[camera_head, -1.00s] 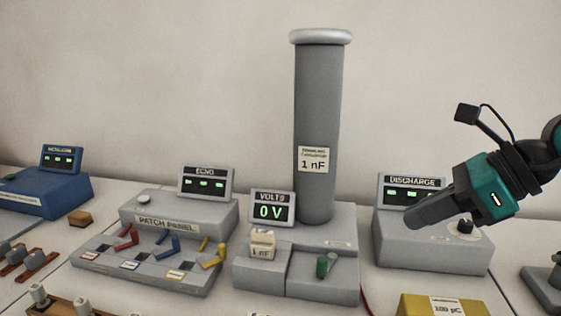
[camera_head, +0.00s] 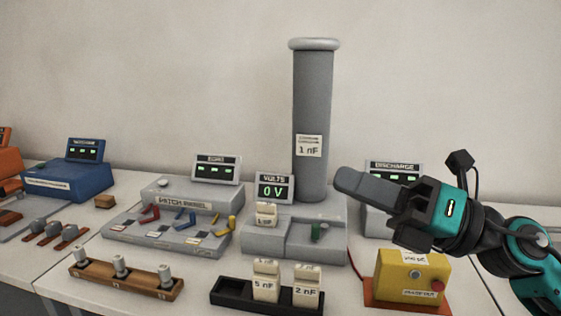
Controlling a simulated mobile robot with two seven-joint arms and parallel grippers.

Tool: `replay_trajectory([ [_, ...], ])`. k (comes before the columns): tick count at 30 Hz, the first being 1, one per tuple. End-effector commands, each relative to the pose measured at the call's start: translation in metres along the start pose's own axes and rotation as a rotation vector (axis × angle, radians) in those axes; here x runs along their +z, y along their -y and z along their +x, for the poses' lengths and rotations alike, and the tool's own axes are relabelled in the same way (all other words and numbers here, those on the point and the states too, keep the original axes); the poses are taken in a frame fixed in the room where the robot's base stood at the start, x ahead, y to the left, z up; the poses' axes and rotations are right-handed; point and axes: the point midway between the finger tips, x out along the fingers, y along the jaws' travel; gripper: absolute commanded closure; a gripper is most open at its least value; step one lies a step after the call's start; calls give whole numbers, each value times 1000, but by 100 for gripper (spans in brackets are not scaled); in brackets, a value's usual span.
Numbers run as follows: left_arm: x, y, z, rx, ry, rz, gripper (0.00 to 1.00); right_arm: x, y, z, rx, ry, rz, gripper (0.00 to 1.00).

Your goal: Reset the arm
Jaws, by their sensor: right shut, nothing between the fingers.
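My right gripper (camera_head: 362,188) comes in from the right with a teal and black wrist. Its grey fingers are shut and empty, pointing left. It is held in the air in front of the grey discharge box (camera_head: 378,222) and hides much of that box. The fingertips are just right of the tall grey column (camera_head: 313,120) labelled 1 nF and appear apart from it. My left gripper is not in the picture.
A yellow box (camera_head: 395,285) stands under my right wrist. A black rack (camera_head: 232,292) holds blocks marked 5 nF (camera_head: 266,284) and 2 nF (camera_head: 307,288). A patch panel (camera_head: 165,237), wooden peg rack (camera_head: 100,272) and blue box (camera_head: 75,183) stand left.

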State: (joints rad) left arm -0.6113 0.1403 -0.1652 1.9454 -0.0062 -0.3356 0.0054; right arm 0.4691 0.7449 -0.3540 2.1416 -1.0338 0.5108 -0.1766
Motion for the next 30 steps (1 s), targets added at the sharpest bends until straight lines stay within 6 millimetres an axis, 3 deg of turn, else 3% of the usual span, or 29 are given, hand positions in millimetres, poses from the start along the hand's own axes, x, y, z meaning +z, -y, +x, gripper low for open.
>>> replay_trajectory([
  [5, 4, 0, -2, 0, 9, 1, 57, 22, 18, -20, 28, 433, 395, 100],
  [8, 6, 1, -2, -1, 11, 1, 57, 26, 45, -46, -9, 674, 622, 100],
  [11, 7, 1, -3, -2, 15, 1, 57, 15, 80, -80, -83, 911, 853, 100],
  [14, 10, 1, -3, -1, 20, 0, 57, -15, 115, -118, -192, 1138, 1083, 100],
  [19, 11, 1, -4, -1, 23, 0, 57, -103, 156, -183, -460, 1494, 1454, 100],
  [24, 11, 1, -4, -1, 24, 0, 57, -192, 158, -226, -740, 1731, 1717, 100],
  [30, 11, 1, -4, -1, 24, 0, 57, -263, 138, -250, -994, 1876, 1898, 100],
])
